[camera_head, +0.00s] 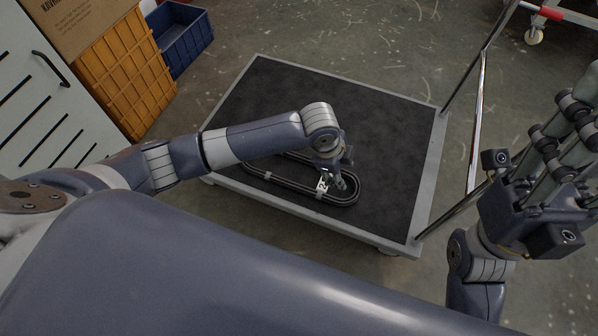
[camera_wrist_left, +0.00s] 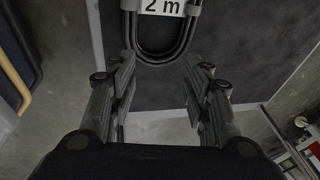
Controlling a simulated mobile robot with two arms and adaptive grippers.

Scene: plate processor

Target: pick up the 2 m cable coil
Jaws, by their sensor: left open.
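The 2 m cable coil (camera_head: 292,184) is a long dark oval of cable with light ties, lying flat on the cart's black deck. My left arm hides part of its far side. In the left wrist view the coil's rounded end (camera_wrist_left: 165,57) shows with a white "2 m" label (camera_wrist_left: 163,7). My left gripper (camera_head: 338,184) is over the coil's right end. In the wrist view its open fingers (camera_wrist_left: 165,75) stand on either side of that end, with nothing held. I cannot tell if they touch it. My right gripper (camera_head: 573,120) is raised at the right, its tips partly cut off.
The platform cart (camera_head: 432,180) has a grey rim and a metal push handle (camera_head: 478,120) on its right. Its deck is otherwise clear. A yellow crate (camera_head: 125,75), a blue bin (camera_head: 185,40), a cardboard box (camera_head: 85,20) and a white cabinet (camera_head: 40,95) stand at the left.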

